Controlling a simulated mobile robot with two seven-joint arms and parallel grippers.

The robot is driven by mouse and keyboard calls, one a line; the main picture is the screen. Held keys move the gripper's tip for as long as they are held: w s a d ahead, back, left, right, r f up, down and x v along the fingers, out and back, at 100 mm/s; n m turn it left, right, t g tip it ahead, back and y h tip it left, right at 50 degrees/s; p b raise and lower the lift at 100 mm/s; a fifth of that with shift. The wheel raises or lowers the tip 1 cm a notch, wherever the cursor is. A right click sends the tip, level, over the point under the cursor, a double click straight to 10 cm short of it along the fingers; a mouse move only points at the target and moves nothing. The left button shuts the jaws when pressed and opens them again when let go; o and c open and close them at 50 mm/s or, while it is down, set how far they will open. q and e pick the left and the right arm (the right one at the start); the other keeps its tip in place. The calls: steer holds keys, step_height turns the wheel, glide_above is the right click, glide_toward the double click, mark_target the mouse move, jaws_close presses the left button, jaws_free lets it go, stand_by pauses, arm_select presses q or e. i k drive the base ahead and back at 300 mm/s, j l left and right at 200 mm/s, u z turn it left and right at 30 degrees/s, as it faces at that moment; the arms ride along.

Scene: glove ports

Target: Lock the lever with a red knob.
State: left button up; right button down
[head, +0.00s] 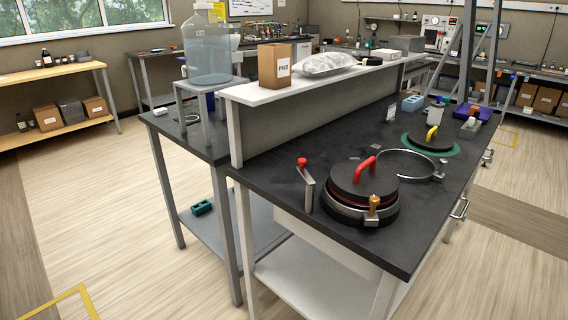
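The lever (307,190) with a red knob (302,162) stands up from the black bench top, at the left of the near round port. Its metal arm is roughly upright, with the knob at the top. The near port has a black lid (350,184) with a red handle (366,166), sitting in a metal ring (362,215) with a thin red band between. A brass-coloured knob (374,203) is at the front right of this ring. Neither of my grippers is in view.
A raised white shelf (290,92) with a PINS box (275,72) runs along the left.

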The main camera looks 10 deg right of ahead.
mark_target(302, 161)
steer(key=i+j, duration=0.15)
steer(key=j, duration=0.15)
steer(key=i+j, duration=0.15)
steer(key=j, duration=0.2)
steer(key=i+j+z, duration=0.1)
steer(key=j, duration=0.2)
steer(key=i+j, duration=0.2)
steer(key=j, duration=0.15)
